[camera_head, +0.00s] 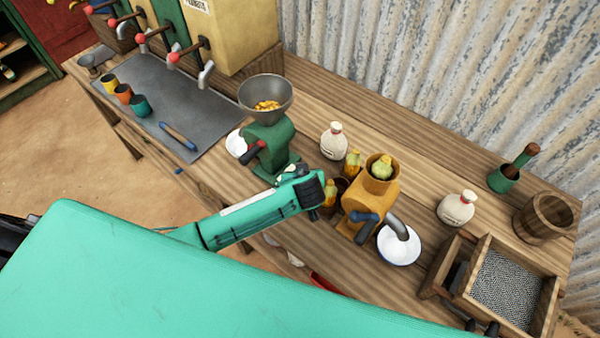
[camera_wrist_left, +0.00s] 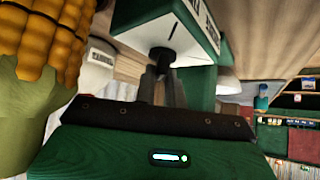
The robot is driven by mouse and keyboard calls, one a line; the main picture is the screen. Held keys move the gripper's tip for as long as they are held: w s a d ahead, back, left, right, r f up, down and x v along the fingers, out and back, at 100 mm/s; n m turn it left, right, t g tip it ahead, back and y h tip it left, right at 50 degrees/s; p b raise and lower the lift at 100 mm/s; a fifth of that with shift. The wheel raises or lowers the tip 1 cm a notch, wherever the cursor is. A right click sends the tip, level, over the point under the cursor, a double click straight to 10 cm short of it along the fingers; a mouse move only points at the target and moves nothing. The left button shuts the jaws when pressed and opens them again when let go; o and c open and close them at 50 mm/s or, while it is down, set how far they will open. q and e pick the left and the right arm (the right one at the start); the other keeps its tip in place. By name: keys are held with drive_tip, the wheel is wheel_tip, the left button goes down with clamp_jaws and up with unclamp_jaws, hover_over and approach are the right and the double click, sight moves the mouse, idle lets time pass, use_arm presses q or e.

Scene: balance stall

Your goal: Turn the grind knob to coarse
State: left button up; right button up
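The green grinder (camera_head: 268,141) stands on the wooden counter, with a grey hopper (camera_head: 265,98) of corn kernels on top. My left gripper (camera_wrist_left: 163,78) is close to a white-faced green block (camera_wrist_left: 175,30) in the left wrist view. A dark line marks the white face. A small dark round part, which looks like the knob (camera_wrist_left: 161,54), sits at the fingertips. I cannot tell whether the fingers grip it or only stand beside it. In the head view my left arm reaches to just right of the grinder's base, and its fingertips are hidden. My right gripper is not in view.
A corn cob (camera_wrist_left: 48,42) fills the left of the wrist view, close to my gripper. An orange grinder (camera_head: 370,205) and a white bowl (camera_head: 399,246) stand right of my arm. A white bottle (camera_head: 333,140) stands behind. A grey mat (camera_head: 150,105) lies left.

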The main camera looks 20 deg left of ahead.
use_arm(q)
clamp_jaws()
drive_tip(key=shift+m, duration=0.3)
drive_tip(key=shift+s+a+m+t+h+p, duration=0.15)
drive_tip(key=shift+m+h+p, duration=0.15)
drive_tip(key=shift+m+h, duration=0.3)
drive_tip(key=shift+w+a+m+t+h+p, duration=0.15)
drive_tip(key=shift+m+h+p, duration=0.1)
drive_tip(key=shift+m+h, duration=0.3)
drive_tip(key=shift+m+h+p, duration=0.65)
drive_tip(key=shift+m+h, duration=0.4)
drive_tip(key=shift+m, duration=0.4)
drive_tip(key=o, duration=0.7)
unclamp_jaws()
drive_tip(key=shift+c, duration=0.2)
drive_tip(key=shift+s, duration=0.1)
